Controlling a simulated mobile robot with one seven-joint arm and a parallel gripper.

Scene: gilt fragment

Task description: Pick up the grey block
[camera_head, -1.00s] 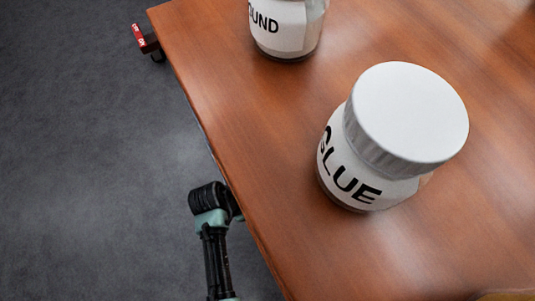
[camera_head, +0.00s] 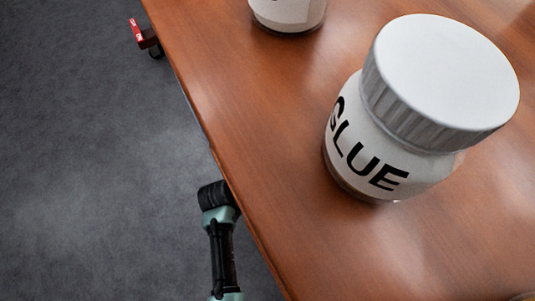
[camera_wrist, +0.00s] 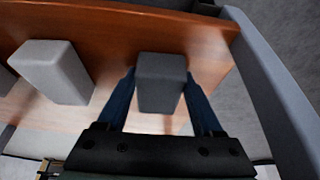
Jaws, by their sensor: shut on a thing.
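In the wrist view, a dark grey block (camera_wrist: 161,84) sits between the two blue fingers of my gripper (camera_wrist: 161,76). My gripper is shut on it, one finger on each side. A second, lighter grey block (camera_wrist: 55,72) stands to the left, apart from my gripper. The wood-brown surface shows behind both blocks. Whether the held block touches that surface, I cannot tell. The head view shows neither block nor my gripper's fingers.
In the head view, a large white-lidded GLUE jar (camera_head: 375,150) stands on the brown table (camera_head: 250,110). Another jar (camera_head: 288,12) stands at the top, cut off by the frame. A red and black object (camera_head: 146,38) is beside the table's left edge. Grey floor lies left.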

